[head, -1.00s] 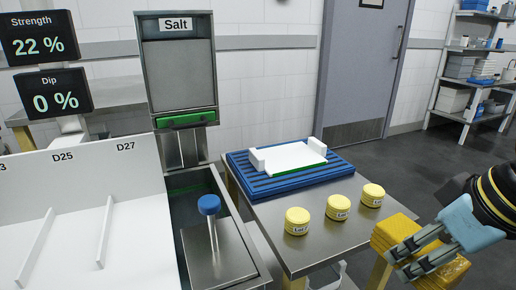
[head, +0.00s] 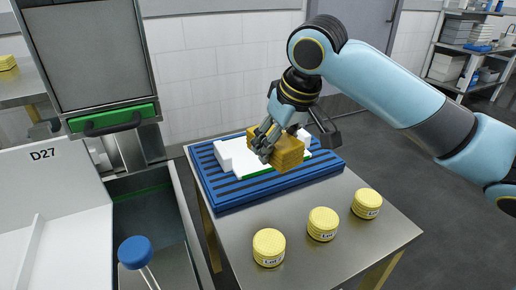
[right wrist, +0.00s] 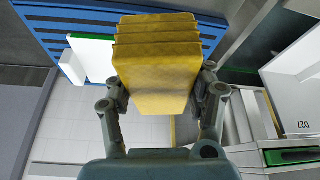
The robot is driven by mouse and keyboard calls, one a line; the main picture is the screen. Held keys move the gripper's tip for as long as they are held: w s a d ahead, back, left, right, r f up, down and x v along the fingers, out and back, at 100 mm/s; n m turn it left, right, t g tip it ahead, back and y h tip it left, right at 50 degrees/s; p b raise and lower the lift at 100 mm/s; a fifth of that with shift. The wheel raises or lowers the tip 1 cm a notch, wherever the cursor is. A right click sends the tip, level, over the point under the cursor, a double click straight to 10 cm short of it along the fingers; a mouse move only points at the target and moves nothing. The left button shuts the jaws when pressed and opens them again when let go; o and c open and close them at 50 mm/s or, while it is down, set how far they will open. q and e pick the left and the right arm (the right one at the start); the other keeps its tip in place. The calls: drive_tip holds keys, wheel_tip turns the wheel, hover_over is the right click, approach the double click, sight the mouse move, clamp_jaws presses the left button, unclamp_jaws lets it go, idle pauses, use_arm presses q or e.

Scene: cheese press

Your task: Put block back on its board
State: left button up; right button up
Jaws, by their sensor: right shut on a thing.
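The yellow block (head: 288,153) is in my right gripper (head: 263,137), which is shut on it. The block is held over the white board (head: 262,180) with the green edge, which lies on the blue slatted rack (head: 230,200). I cannot tell whether the block touches the board. In the right wrist view the block (right wrist: 155,65) sits between both fingers, with ridges at its far end. The white board (right wrist: 95,58) shows beside it, partly behind it. The block and gripper hide the middle of the board in the head view. My left gripper is out of view.
A blue-knobbed tool (head: 135,252) stands in the steel basin at left. The green-handled salt bin (head: 110,118) rises behind it.

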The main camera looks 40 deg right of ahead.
drive_tip(key=w+d+f+b, duration=0.1)
drive_tip(key=w+d+f, duration=0.1)
drive_tip(key=w+d, duration=0.1)
drive_tip(key=w+d+f+m+b, duration=0.1)
drive_tip(key=w+d, duration=0.2)
drive_tip(key=w, duration=0.1)
drive_tip(key=w+d+f+m+b, duration=0.1)
drive_tip(key=w+d+f+b, duration=0.1)
drive_tip(key=w+d, duration=0.1)
drive_tip(key=shift+w+d+f+h, duration=0.1)
drive_tip(key=shift+w+f+h, duration=0.2)
drive_tip(key=shift+w+h, duration=0.1)
wheel_tip(320, 180, down, 4)
drive_tip(key=shift+f+b, duration=0.1)
drive_tip(key=shift+b, duration=0.45)
drive_tip(key=o, duration=1.6)
